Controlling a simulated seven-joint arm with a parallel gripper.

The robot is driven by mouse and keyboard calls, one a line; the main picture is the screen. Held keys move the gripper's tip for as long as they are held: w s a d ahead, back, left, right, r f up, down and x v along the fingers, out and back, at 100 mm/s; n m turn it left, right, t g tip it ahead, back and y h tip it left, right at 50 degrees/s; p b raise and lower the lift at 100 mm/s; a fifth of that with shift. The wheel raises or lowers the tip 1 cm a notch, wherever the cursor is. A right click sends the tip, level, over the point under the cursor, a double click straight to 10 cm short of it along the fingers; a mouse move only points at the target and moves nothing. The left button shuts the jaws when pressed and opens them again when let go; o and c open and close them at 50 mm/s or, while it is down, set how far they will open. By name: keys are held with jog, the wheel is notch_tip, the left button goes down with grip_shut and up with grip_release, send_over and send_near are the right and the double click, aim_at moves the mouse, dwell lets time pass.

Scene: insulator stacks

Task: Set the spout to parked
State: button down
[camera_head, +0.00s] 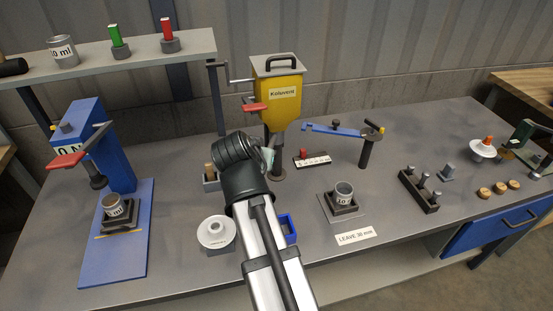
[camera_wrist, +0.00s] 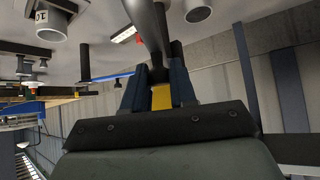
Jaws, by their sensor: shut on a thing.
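The yellow hopper (camera_head: 276,95) stands at the back middle of the bench. A dark grey spout (camera_head: 277,146) runs down below it, partly hidden behind my wrist. My gripper (camera_head: 268,157) is low in front of the hopper, right by the spout. In the wrist view, my two dark blue fingers (camera_wrist: 158,85) are closed around the grey tube of the spout (camera_wrist: 150,28), with a strip of yellow (camera_wrist: 161,97) showing between them. The exact contact is partly hidden. No parked mark is readable.
A small scale block with a red piece (camera_head: 303,155) lies to the right. A blue swing arm (camera_head: 335,129) on a post stands beyond it. A grey cup (camera_head: 343,193) sits on a stand at front right; a white spool (camera_head: 216,232) stands at front left. A blue press (camera_head: 100,145) is at left.

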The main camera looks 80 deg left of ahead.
jog(key=s+a+m+t+h, duration=0.4)
jog(key=s+a+m+h, duration=0.3)
jog(key=a+m, duration=0.5)
jog(key=shift+s+a+t+h, duration=0.35)
jog(key=shift+s+a, duration=0.55)
jog(key=shift+a, duration=0.3)
jog(key=shift+f, duration=0.1)
jog(key=c, duration=0.9)
grip_release()
jog(key=v, duration=1.4)
